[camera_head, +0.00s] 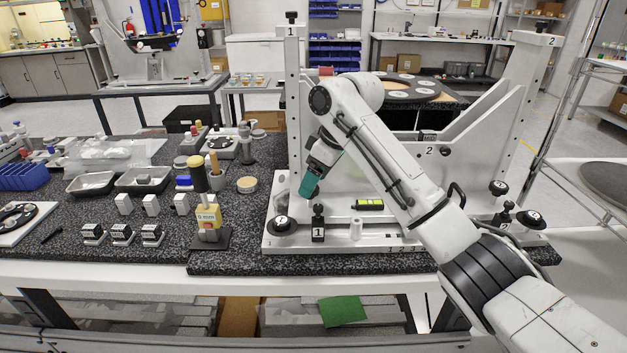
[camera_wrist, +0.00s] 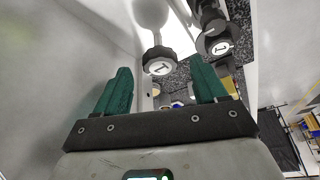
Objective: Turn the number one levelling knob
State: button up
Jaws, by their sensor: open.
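A round black knob (camera_head: 281,222) with a white face marked 1 sits at the front left corner of the white fixture base (camera_head: 385,240). A black upright piece (camera_head: 318,224), also marked 1, stands just to its right. My gripper (camera_head: 309,186) has teal fingers and hangs above and behind these two, touching neither. In the wrist view my gripper (camera_wrist: 160,90) is open and empty. Beyond its fingertips are two dark parts marked 1, one near the middle (camera_wrist: 159,62) and one to the right (camera_wrist: 220,45). A green-yellow level vial (camera_head: 369,204) lies on the base.
A white upright (camera_head: 292,110) marked 1 rises behind the knob, close to my gripper. A yellow 9 mm tool (camera_head: 208,217) stands left of the fixture. More black knobs (camera_head: 530,219) are at the right end.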

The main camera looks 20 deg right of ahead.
jog(key=shift+w+a+f, duration=0.2)
jog(key=shift+f, duration=0.45)
jog(key=shift+c, duration=0.4)
jog(key=c, duration=1)
jog(key=shift+r+m+p, duration=0.15)
jog(key=shift+m+p, duration=0.15)
jog(key=shift+p, duration=0.35)
